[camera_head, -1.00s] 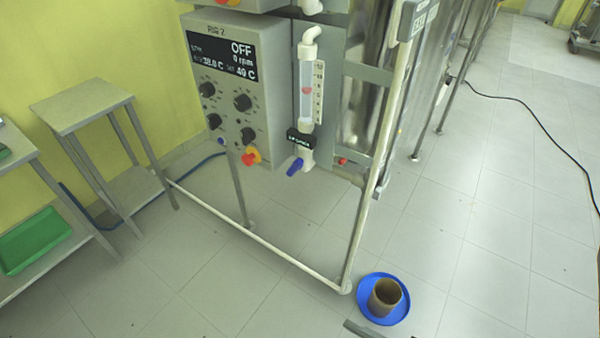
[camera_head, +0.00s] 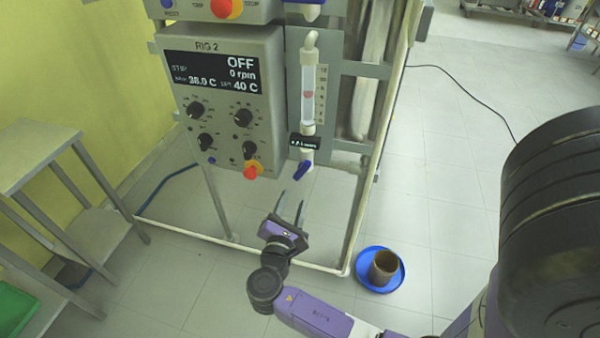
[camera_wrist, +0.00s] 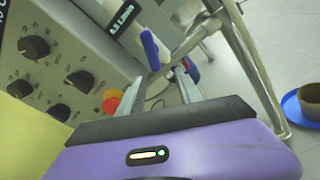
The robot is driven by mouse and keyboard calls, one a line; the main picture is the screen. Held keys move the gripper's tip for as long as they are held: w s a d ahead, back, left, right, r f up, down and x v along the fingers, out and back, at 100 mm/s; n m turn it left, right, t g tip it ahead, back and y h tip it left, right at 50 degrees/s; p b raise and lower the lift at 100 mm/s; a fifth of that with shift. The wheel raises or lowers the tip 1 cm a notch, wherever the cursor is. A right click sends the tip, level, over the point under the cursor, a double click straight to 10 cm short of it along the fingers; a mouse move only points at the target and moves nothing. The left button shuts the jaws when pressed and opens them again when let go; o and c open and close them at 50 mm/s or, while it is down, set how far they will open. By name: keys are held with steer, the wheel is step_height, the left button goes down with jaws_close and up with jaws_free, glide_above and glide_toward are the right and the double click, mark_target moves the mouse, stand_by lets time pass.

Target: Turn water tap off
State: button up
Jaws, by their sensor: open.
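The water tap has a blue lever handle (camera_head: 302,170) at the bottom of the clear flow meter tube (camera_head: 308,95), to the right of the RIG 2 control panel. The handle sits at a slant. In the wrist view the blue handle (camera_wrist: 154,50) is ahead of and above the fingers. My gripper (camera_head: 291,205) is open and empty. Its two fingers point up, a short way below the handle, apart from it. In the wrist view my gripper (camera_wrist: 160,90) shows both fingers spread.
The control panel (camera_head: 225,105) has black knobs and a red-and-yellow stop button (camera_head: 252,171) left of the tap. A metal frame bar (camera_head: 360,220) stands to the right. A blue dish (camera_head: 366,282) with a brown pot (camera_head: 384,268) is on the floor.

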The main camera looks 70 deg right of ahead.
mark_target(301, 173)
steer(key=shift+g+h, duration=0.5)
steer(key=shift+g, duration=0.1)
steer(key=d, duration=0.3)
steer(key=d+r, duration=0.1)
steer(key=d, duration=0.1)
steer(key=w+d+r, duration=0.1)
steer(key=d, duration=0.2)
steer(key=shift+d+r+p, duration=0.1)
steer(key=shift+d+p, duration=0.2)
steer(key=shift+d, duration=0.05)
jaws_close()
